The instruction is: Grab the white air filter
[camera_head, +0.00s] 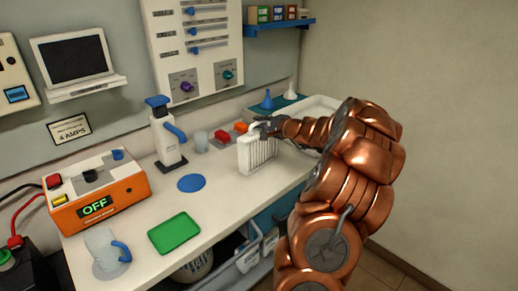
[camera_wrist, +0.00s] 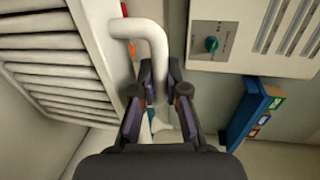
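The white air filter (camera_head: 257,155) stands on the bench toward the right, a boxy block with slatted sides. In the wrist view its louvred side (camera_wrist: 55,65) fills the left, and its bent white handle (camera_wrist: 150,32) comes down between my fingers. My gripper (camera_head: 266,127) is at the top of the filter in the head view. In the wrist view my gripper (camera_wrist: 161,80) has its fingers drawn in close on both sides of the handle and looks shut on it. The filter's base appears to be on the bench or very near it; a small gap cannot be told.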

